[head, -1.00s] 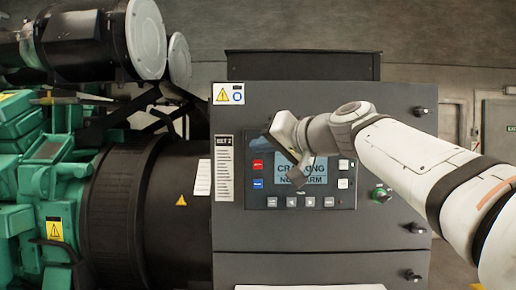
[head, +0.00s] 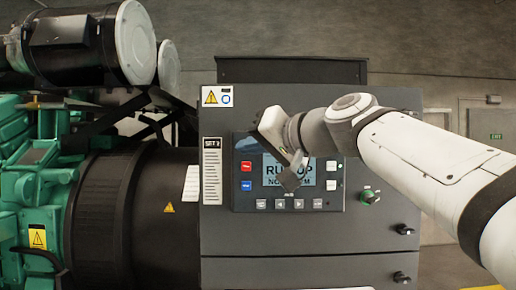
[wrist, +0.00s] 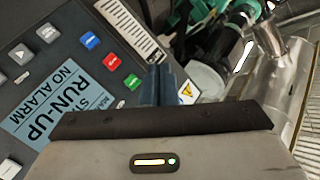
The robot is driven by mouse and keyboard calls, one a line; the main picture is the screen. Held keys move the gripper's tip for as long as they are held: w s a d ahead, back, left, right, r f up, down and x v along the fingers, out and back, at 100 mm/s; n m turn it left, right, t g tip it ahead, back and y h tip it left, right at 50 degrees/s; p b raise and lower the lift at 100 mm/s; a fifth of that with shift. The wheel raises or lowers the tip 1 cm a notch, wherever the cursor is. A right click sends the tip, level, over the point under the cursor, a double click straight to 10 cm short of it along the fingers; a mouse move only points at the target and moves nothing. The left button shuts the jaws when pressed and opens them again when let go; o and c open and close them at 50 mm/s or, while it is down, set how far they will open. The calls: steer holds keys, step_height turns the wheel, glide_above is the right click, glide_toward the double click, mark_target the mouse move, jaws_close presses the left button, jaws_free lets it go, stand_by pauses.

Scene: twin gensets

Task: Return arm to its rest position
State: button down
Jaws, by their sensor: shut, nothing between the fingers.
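My gripper (head: 290,180) is in front of the control panel (head: 335,205) of the dark grey genset cabinet in the head view. In the wrist view my gripper's fingers (wrist: 160,86) are together and hold nothing. The panel's screen (head: 292,170) is partly hidden by my gripper in the head view. In the wrist view the screen (wrist: 50,98) reads "RUN-UP" and "NO ALARM". A red button (wrist: 111,61), a blue button (wrist: 90,40) and a green button (wrist: 132,82) lie left of the fingers. I cannot tell whether the fingertips touch the panel.
A green engine (head: 35,180) and black round housing (head: 120,215) stand left of the cabinet. Grey floor shows at the right, with an exit door (head: 493,135) behind.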

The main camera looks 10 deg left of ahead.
stand_by(0.3)
steer(key=d+f+m+h, duration=0.2)
steer(key=d+f+h, duration=0.45)
steer(key=f, duration=0.75)
steer(key=s+d+f+g+h, duration=0.1)
steer(key=s+d+f, duration=0.4)
steer(key=f, duration=0.6)
steer(key=s+d+f+m+g+h, duration=0.1)
steer(key=s+d+f+h, duration=0.3)
steer(key=d+f, duration=0.6)
steer(key=s+d+f+m+g+h, duration=0.1)
steer(key=s+d+f+g+h, duration=0.1)
steer(key=s+d+f, duration=0.5)
step_height(320, 180, down, 5)
steer(key=shift+s+d+r+g, duration=0.2)
steer(key=shift+s+d+g, duration=0.1)
steer(key=shift+s+g, duration=0.3)
steer(key=shift+s+h, duration=0.1)
steer(key=shift+h, duration=0.15)
stand_by(2.4)
